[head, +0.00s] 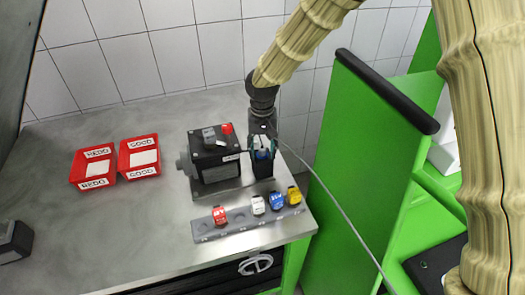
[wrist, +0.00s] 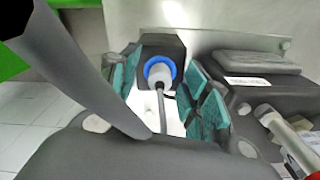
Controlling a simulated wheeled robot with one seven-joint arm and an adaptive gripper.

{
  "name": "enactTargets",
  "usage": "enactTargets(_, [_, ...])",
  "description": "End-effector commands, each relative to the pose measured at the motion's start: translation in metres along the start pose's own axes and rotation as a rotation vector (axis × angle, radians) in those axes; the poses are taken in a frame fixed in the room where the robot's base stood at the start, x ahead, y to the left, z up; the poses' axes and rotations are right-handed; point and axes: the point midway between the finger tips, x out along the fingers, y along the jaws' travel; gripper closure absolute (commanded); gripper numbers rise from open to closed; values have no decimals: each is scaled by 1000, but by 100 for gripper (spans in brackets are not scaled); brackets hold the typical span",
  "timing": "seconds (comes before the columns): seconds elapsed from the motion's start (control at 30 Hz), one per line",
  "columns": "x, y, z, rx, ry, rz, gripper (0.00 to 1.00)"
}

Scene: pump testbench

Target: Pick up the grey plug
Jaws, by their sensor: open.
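The grey plug (wrist: 160,76) shows in the wrist view as a pale grey body with a blue ring and a dark cable. It sits in a dark holder (wrist: 150,50). My gripper (wrist: 166,90) is open, with one teal finger pad on each side of the plug, apart from it as far as I can see. In the head view my gripper (head: 262,143) points down over the black holder (head: 263,169) at the right of the pump unit. There the plug is mostly hidden between the fingers, with only a little blue showing.
The dark pump unit (head: 213,155) with a red button stands close left of my gripper. In front, a grey rack (head: 240,228) holds red, white, blue and yellow pieces. Two red bins (head: 92,167) (head: 138,158) stand at left. A thin cable (head: 335,200) runs right past a green panel.

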Motion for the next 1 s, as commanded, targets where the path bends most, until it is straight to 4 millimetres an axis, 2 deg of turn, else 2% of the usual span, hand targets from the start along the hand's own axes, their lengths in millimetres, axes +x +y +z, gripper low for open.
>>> enactTargets(0.17, [0, 0, 0, 0, 0, 0, 53])
enactTargets(0.4, [0, 0, 0, 0, 0, 0, 95])
enactTargets(0.43, [0, 0, 0, 0, 0, 0, 98])
enactTargets(0.77, [-1, 0, 0, 0, 1, 0, 100])
enactTargets(1.0, [-13, 0, -1, 1, 2, 0, 100])
